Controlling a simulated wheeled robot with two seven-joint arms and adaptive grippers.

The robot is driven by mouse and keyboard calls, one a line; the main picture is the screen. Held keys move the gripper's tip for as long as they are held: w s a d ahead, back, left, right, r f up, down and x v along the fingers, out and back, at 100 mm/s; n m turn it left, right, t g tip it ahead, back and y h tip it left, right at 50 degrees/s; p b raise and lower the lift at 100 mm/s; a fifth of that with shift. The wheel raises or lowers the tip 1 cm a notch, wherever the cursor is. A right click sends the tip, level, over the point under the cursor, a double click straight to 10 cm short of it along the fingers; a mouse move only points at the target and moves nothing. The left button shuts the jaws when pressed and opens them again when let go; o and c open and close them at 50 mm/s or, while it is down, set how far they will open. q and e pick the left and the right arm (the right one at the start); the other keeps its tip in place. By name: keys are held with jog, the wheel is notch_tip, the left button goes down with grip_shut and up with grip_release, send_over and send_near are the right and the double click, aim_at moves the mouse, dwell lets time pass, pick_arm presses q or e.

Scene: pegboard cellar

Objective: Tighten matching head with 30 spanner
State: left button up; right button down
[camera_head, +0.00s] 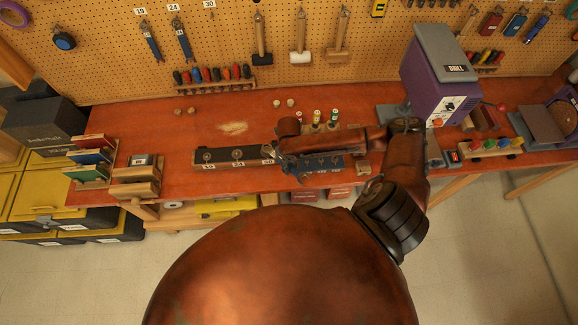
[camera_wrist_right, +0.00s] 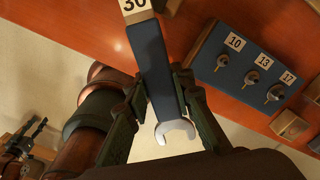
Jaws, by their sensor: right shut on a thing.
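My right gripper (camera_head: 284,153) reaches over the bench from the right. In the right wrist view the right gripper (camera_wrist_right: 160,82) is shut on the blue 30 spanner (camera_wrist_right: 160,62). The spanner's bright open jaw (camera_wrist_right: 177,133) points toward the bottom of that view, and its label end points up. A dark block (camera_head: 222,158) on the bench carries heads marked 19, 24 and 30; the 30 head is partly hidden by my right gripper. Dark jointed parts (camera_wrist_right: 25,140) at the wrist view's lower left look like my left gripper; its jaws are unclear.
A blue block (camera_wrist_right: 242,68) with heads 10, 13 and 17 stands beside the dark block. A purple drill (camera_head: 440,78) stands at the right. Spanners 19 and 24 (camera_head: 183,42) hang on the pegboard. Card racks (camera_head: 92,160) stand at the left. The bench around the sawdust patch is mostly clear.

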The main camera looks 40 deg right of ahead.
jog(key=shift+f+b, duration=0.45)
jog(key=shift+f, duration=0.45)
dwell(0.5)
jog(key=shift+a, duration=0.1)
jog(key=shift+a+m+p, duration=0.65)
jog(key=shift+a+m, duration=0.15)
jog(key=shift+a, duration=0.05)
jog(key=shift+a+f+m, duration=0.1)
jog(key=shift+a+m, duration=1.2)
jog(key=shift+a, duration=0.1)
jog(key=shift+w+a+m, duration=0.2)
jog(key=shift+a+m, duration=0.4)
jog(key=shift+a, duration=0.1)
jog(key=shift+w+a+m, duration=0.2)
jog(key=shift+a+m, duration=0.4)
jog(key=shift+a, duration=0.05)
jog(key=shift+w+a+m, duration=0.35)
jog(key=shift+a+m, duration=0.2)
jog(key=shift+m, duration=0.05)
jog(key=shift+w+a+m, duration=0.3)
jog(key=shift+a+m, duration=0.25)
jog(key=shift+m, duration=0.05)
jog(key=shift+s+d+n, duration=0.2)
jog(key=shift+d+n, duration=0.15)
jog(key=shift+n, duration=0.05)
